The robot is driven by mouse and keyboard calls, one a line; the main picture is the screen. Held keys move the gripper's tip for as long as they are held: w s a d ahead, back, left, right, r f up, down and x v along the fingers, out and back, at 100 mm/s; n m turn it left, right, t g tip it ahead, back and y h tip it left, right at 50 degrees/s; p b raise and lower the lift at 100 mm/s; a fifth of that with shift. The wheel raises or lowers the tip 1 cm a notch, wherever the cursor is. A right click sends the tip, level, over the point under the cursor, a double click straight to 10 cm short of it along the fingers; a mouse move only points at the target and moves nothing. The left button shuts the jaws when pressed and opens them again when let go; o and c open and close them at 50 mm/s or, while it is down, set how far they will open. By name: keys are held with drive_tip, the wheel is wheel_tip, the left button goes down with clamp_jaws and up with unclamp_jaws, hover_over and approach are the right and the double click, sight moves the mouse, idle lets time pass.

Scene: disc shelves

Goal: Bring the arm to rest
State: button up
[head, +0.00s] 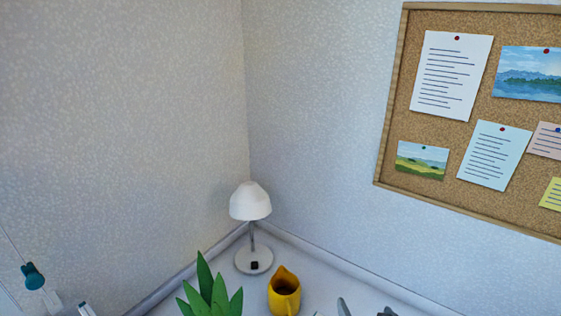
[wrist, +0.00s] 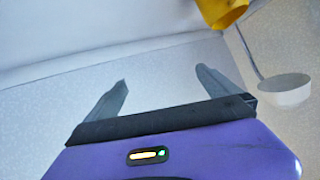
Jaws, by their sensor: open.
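My gripper (wrist: 161,77) is open in the wrist view, its two grey fingers apart with nothing between them. In the head view, two grey tips at the bottom edge, right of the yellow pitcher, look like the fingertips of my gripper (head: 365,310); the rest of the arm is out of the picture. The wrist view is tilted and shows pale wall and a white surface beyond the fingers.
A yellow pitcher (head: 284,294) stands on the white surface (head: 325,283), left of my fingertips. A white lamp (head: 251,203) stands behind it in the corner. A green plant (head: 212,293) is at the left. A corkboard (head: 452,122) hangs on the right wall.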

drive_tip(key=s+r+n+t, duration=0.1)
drive_tip(key=s+r, duration=0.1)
drive_tip(key=s, duration=1.1)
drive_tip(key=s+r+n+b, duration=0.1)
drive_tip(key=s+r, duration=0.2)
drive_tip(key=s, duration=1)
drive_tip(key=s+r+t, duration=0.1)
drive_tip(key=s+r, duration=0.1)
drive_tip(key=s, duration=1.2)
drive_tip(key=shift+a+r+n+t+b, duration=0.25)
drive_tip(key=shift+r+n+t+b, duration=0.05)
drive_tip(key=shift+r+n+b, duration=0.1)
drive_tip(key=shift+s, duration=0.1)
